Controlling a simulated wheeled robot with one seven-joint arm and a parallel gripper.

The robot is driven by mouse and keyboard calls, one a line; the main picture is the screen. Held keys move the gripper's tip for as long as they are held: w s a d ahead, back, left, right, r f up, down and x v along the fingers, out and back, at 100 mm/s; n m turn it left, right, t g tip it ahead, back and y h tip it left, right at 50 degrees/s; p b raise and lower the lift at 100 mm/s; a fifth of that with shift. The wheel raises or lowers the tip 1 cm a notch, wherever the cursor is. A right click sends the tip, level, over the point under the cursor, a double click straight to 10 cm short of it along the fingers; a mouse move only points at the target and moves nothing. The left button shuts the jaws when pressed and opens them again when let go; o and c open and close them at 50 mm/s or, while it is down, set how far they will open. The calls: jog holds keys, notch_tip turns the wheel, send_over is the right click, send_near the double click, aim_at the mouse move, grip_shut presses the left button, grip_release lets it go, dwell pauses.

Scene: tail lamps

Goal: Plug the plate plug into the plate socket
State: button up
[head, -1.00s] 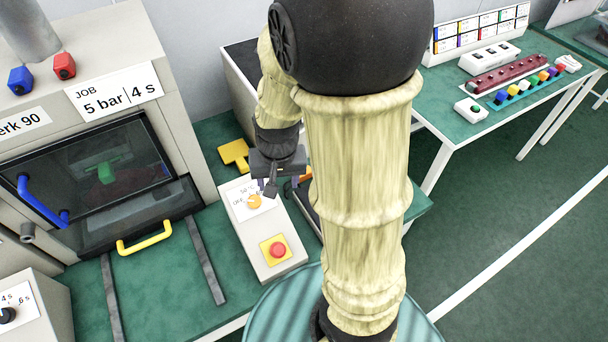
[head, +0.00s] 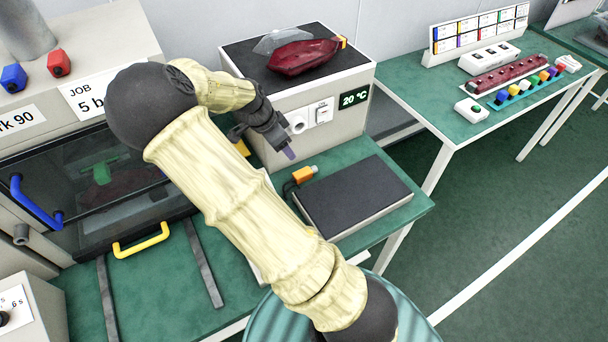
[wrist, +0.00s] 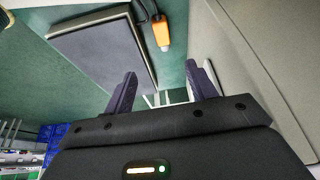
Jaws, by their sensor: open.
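The orange plate plug (head: 304,174) lies on the green bench, with a dark cable behind it, beside the dark flat plate (head: 352,195). The plug also shows in the wrist view (wrist: 161,32), beyond my fingertips. A round white fitting (head: 297,122), seemingly the plate socket, is on the front of the beige box (head: 262,112); nothing is visibly plugged into it. My gripper (head: 288,153) is open and empty, close to the box front and above and slightly left of the plug. In the wrist view my gripper (wrist: 163,88) shows two separated fingers.
A white switch (head: 323,113) and a 20 °C display (head: 354,98) are right of the fitting. A dark red lamp (head: 304,56) lies on the box top. A press cabinet with a yellow handle (head: 141,240) stands left.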

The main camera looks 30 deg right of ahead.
send_over(303, 172)
jog(key=a, duration=0.2)
jog(key=f, duration=1.1)
jog(key=shift+s+f+p, duration=0.15)
jog(key=shift+s+p, duration=0.15)
jog(key=x, duration=0.3)
jog(key=p+x, duration=0.1)
jog(key=x, duration=0.1)
jog(key=shift+w+a+f, duration=0.1)
jog(key=shift+w+f, duration=0.05)
jog(key=shift+w, duration=0.1)
jog(key=c, duration=1.1)
